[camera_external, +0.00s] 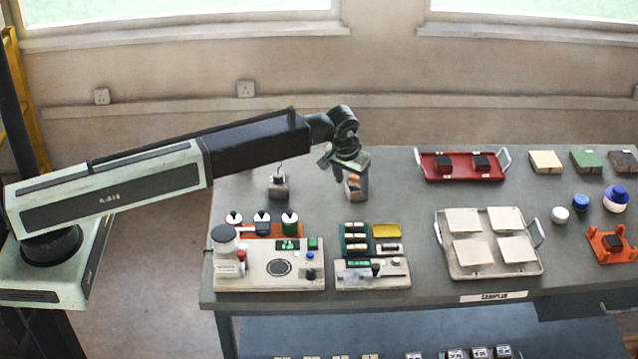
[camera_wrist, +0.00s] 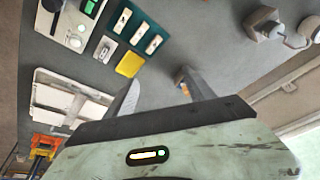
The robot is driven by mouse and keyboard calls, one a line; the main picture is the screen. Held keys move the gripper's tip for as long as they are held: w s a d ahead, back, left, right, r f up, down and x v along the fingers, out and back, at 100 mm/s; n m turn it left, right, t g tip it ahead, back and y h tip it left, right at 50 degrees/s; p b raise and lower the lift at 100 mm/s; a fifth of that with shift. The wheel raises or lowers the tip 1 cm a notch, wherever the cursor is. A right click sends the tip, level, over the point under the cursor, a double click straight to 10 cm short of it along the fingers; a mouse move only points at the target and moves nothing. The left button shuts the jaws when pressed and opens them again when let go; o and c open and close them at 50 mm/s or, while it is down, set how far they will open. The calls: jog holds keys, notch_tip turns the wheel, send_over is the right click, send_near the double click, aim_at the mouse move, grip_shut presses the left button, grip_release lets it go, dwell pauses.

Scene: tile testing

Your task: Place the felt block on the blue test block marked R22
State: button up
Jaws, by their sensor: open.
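My gripper (camera_external: 343,176) is open and empty above the back of the table. It is over or just beside a small grey holder (camera_external: 357,193) with a brown-orange and bluish block (camera_external: 353,181) in its top. In the wrist view the two fingers of my gripper (camera_wrist: 161,76) are spread apart, and the small block (camera_wrist: 182,76) shows beside the right fingertip, partly hidden by it. I cannot tell whether this is the felt block. Two dark blocks (camera_external: 443,162) sit in the red tray (camera_external: 460,178). No R22 marking is readable, so I cannot pick out the blue test block.
A grey metal weight with a hook (camera_external: 278,187) stands left of the holder. Instruments (camera_external: 265,278), a green rack (camera_external: 346,250) and a yellow block (camera_external: 386,230) are in front. A tray of white tiles (camera_external: 540,272) lies right. Labelled blocks (camera_external: 480,352) are on the lower shelf.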

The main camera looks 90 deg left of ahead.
jog(key=s+d+m+h, duration=0.1)
jog(key=s+d+m, duration=0.2)
jog(key=d, duration=0.9)
jog(key=s+d+m+g+h, duration=0.1)
jog(key=s+d+m, duration=0.3)
jog(key=s+d, duration=0.5)
jog(key=s+d+f+m+h, duration=0.1)
jog(key=s+d+m, duration=0.2)
jog(key=s+d, duration=0.4)
jog(key=d, duration=0.7)
jog(key=shift+d+m+g, duration=0.3)
jog(key=shift+d, duration=0.05)
